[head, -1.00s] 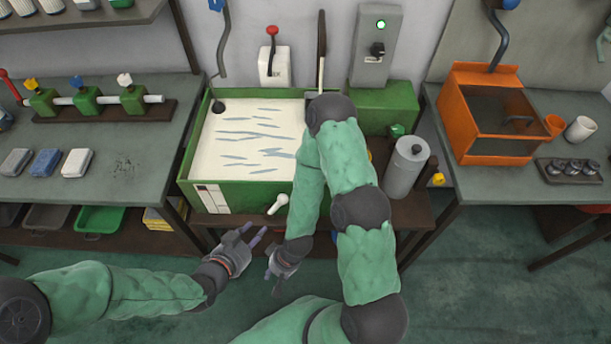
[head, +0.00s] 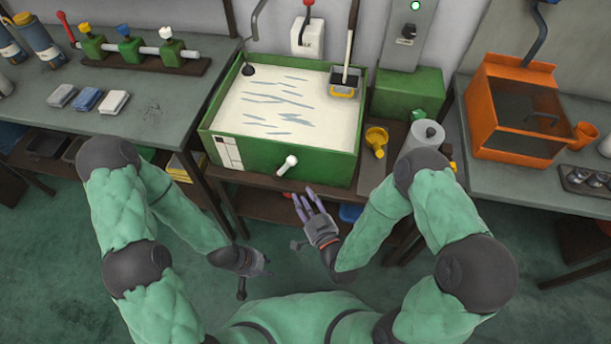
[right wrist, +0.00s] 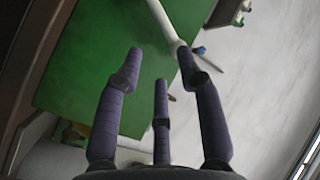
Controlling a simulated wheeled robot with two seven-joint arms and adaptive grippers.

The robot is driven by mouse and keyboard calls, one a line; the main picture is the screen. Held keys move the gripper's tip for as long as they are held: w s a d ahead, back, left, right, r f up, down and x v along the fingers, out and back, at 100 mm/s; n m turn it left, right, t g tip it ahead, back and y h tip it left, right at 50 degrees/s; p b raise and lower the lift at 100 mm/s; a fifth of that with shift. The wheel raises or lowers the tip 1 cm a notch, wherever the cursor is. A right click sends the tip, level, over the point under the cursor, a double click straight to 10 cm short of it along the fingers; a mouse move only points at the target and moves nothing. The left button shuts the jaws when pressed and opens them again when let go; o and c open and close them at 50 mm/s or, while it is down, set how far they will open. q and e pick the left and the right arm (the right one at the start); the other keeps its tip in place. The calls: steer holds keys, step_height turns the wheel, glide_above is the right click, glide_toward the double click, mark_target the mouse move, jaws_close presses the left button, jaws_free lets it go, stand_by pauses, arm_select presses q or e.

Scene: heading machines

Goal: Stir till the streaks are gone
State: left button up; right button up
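A green tank (head: 285,157) holds cream liquid (head: 285,105) with several blue-grey streaks across its surface in the head view. A long-handled tool with a dark, yellow-edged head (head: 345,86) stands at the tank's back right corner. A white handle (head: 287,164) sticks out from the tank's front. My right gripper (head: 305,203) is open and empty, in front of and below that handle. In the right wrist view its fingers (right wrist: 160,75) are spread, with the green wall and a white bar (right wrist: 160,22) beyond. My left gripper (head: 245,278) is lower, by my body; its fingers are mostly hidden.
A yellow fitting (head: 376,140) and a grey cylinder (head: 427,132) stand right of the tank. A left bench (head: 150,120) carries valves and blocks. An orange box (head: 515,140) stands on the right bench. Open floor lies in front.

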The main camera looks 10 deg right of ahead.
mark_target(284, 168)
steer(key=b+x, duration=0.1)
steer(key=x, duration=0.9)
steer(key=shift+w+r+b, duration=0.25)
steer(key=shift+r+b, duration=0.05)
jaws_close()
